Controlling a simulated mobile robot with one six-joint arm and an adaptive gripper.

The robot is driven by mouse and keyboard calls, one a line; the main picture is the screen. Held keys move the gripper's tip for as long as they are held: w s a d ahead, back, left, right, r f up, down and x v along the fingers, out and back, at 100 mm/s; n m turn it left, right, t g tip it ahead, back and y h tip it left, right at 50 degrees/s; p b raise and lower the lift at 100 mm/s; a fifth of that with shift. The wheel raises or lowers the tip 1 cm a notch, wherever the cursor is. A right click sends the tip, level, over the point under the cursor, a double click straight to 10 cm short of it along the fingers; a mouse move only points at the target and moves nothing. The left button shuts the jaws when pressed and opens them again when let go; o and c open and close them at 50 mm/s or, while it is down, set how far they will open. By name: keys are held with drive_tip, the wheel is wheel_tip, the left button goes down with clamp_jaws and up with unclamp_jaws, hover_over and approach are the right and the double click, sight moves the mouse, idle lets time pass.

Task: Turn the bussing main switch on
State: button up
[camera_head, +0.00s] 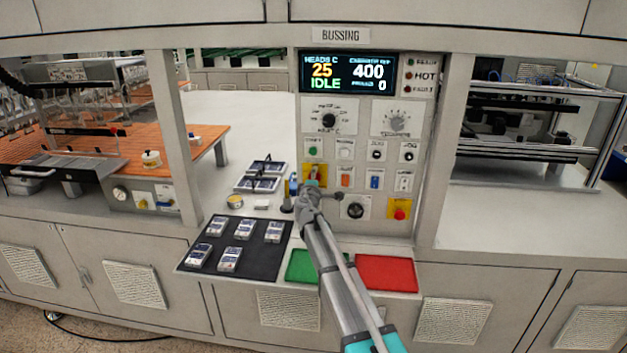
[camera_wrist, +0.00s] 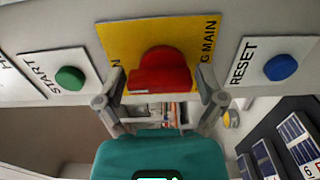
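The bussing main switch is a red rotary knob (camera_wrist: 160,72) on a yellow plate (camera_wrist: 118,35) whose visible lettering includes "G MAIN". The plate also shows in the head view (camera_head: 323,168), low on the left of the BUSSING panel, mostly behind my gripper. My gripper (camera_wrist: 162,88) is open, with one finger on each side of the red knob. Small gaps seem to show beside the knob; I cannot tell whether either finger touches it. In the head view my gripper (camera_head: 312,188) is at the panel, its fingertips hard to make out. The knob's on/off position is not clear.
A green START button (camera_wrist: 70,79) and a blue RESET button (camera_wrist: 280,67) flank the switch closely. The display (camera_head: 348,73) reads 25, IDLE and 400. A red emergency-type button (camera_head: 399,214) sits lower right. A black mat (camera_head: 209,263) with cells lies below left.

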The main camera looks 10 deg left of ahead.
drive_tip(key=shift+s, duration=0.15)
idle(0.3)
drive_tip(key=s, duration=1.1)
drive_tip(key=shift+s+a, duration=0.15)
drive_tip(key=shift+s, duration=0.25)
drive_tip(key=s+d+f+m+g+h, duration=0.2)
drive_tip(key=s+d+f+m+g, duration=0.15)
drive_tip(key=d, duration=0.35)
drive_tip(key=s+d+f+m+g+h, duration=0.2)
drive_tip(key=s+d+f+m, duration=0.15)
drive_tip(key=d, duration=0.45)
drive_tip(key=s+d+f+m+g+h, duration=0.2)
drive_tip(key=d+f+m+g, duration=0.15)
drive_tip(key=d, duration=0.35)
drive_tip(key=s+d+f+m+g+y, duration=0.2)
drive_tip(key=s+f+m+g+y, duration=0.1)
drive_tip(key=s, duration=0.7)
drive_tip(key=s+d+f+m+g+y, duration=0.3)
drive_tip(key=s+f+m+g, duration=0.1)
drive_tip(key=s, duration=0.7)
drive_tip(key=shift+s+f+g+y, duration=0.15)
drive_tip(key=shift+f+g+y, duration=0.25)
drive_tip(key=shift+g, duration=0.6)
drive_tip(key=shift+f, duration=0.1)
